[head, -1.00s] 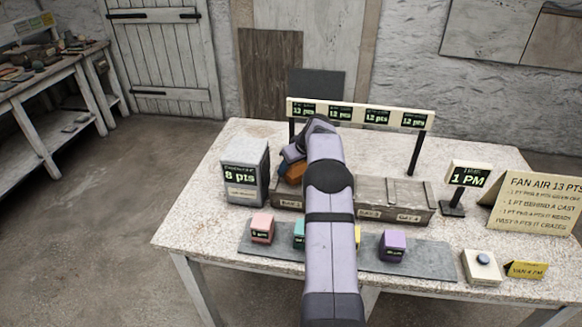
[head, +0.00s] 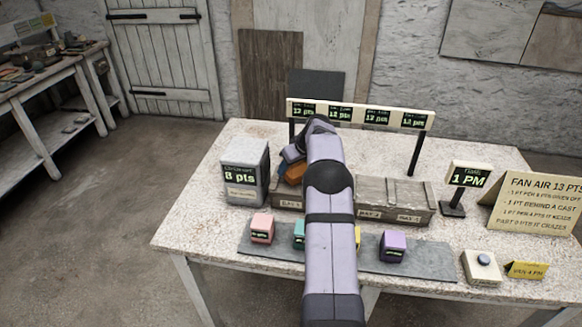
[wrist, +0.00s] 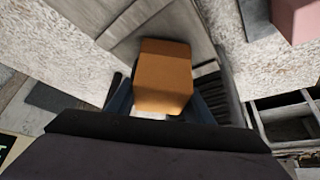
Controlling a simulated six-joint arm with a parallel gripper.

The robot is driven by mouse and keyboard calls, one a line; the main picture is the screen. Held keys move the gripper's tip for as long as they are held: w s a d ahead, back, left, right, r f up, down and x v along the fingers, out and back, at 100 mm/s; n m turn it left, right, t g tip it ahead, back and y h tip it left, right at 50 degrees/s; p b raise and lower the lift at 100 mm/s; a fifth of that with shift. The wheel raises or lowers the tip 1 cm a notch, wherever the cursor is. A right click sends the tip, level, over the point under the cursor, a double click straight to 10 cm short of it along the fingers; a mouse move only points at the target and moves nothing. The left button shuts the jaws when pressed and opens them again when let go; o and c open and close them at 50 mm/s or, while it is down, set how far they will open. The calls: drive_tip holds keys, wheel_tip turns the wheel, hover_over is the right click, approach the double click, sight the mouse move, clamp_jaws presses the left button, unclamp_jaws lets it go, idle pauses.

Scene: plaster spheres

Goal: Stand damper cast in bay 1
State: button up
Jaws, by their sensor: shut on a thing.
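My gripper (head: 290,160) is above the left end of the wooden crate, with its jaws shut on an orange block (head: 293,173). The wrist view shows the orange block (wrist: 163,78) between the jaws. In the head view the block looks tilted, at the left bay of the crate. I cannot tell whether it touches the crate. The wooden crate (head: 395,200) has numbered labels along its front. My arm hides its middle. No name marking the damper cast is readable on the orange block.
A grey box reading 8 pts (head: 246,172) stands close left of the gripper. Pink (head: 262,229), teal (head: 299,234) and purple (head: 393,246) blocks stand on a grey mat (head: 430,262) in front; a yellow one is mostly hidden. A sign rail (head: 360,114) spans behind the crate.

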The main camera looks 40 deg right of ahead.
drive_tip(key=shift+f+b, duration=0.6)
drive_tip(key=shift+f, duration=0.1)
drive_tip(key=o, duration=1.4)
drive_tip(key=shift+a, duration=0.1)
drive_tip(key=shift+s+a+f, duration=0.1)
drive_tip(key=shift+a+f, duration=0.05)
drive_tip(key=shift+f, duration=0.05)
drive_tip(key=shift+r, duration=0.15)
drive_tip(key=shift+r+p, duration=0.6)
drive_tip(key=shift+r, duration=0.15)
drive_tip(key=shift+d+r+p, duration=0.2)
drive_tip(key=shift+r+p, duration=0.5)
drive_tip(key=shift+r, duration=0.6)
